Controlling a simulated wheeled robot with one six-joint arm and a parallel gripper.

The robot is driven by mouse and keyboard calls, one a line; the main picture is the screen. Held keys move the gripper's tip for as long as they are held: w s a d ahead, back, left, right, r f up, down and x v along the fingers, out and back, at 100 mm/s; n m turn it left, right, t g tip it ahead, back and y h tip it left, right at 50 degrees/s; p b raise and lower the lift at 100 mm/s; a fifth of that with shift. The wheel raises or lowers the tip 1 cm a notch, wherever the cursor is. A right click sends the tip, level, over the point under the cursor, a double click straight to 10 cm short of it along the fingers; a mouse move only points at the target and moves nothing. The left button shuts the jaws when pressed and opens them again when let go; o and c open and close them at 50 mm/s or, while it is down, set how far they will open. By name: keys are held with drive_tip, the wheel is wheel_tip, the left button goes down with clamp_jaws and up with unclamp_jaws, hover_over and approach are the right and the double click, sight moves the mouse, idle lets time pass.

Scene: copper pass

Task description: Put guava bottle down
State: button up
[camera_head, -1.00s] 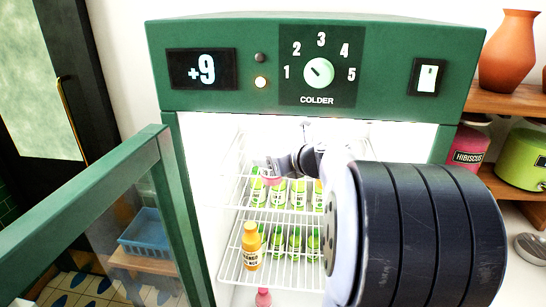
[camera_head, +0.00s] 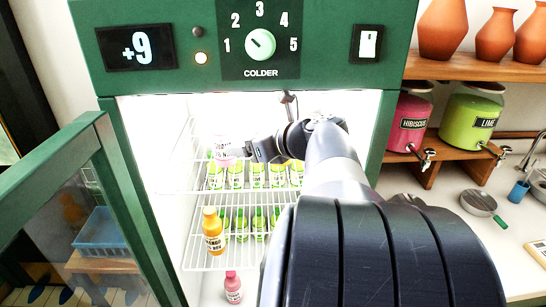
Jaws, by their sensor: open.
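A pale pink bottle-like thing with a white label (camera_head: 223,148) is at the tip of my gripper (camera_head: 243,150), above the row of green bottles on the upper shelf. Its label is too small to read for certain, and I cannot tell whether it rests on anything. My gripper is open and reaches into the lit fridge from the right, its fingers close beside this thing. Another pink bottle (camera_head: 233,288) stands upright at the bottom of the fridge; its label is not readable.
Green-labelled bottles (camera_head: 236,176) line the upper wire shelf, and more stand on the lower one. An orange bottle (camera_head: 213,232) stands front left on the lower shelf. The open green door (camera_head: 75,165) is at left. Hibiscus (camera_head: 408,122) and lime (camera_head: 470,115) jars stand right.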

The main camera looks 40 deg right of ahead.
drive_tip(key=s+d+b, duration=0.1)
drive_tip(key=s, duration=0.6)
drive_tip(key=shift+s+d, duration=0.2)
drive_tip(key=shift+s+d, duration=0.1)
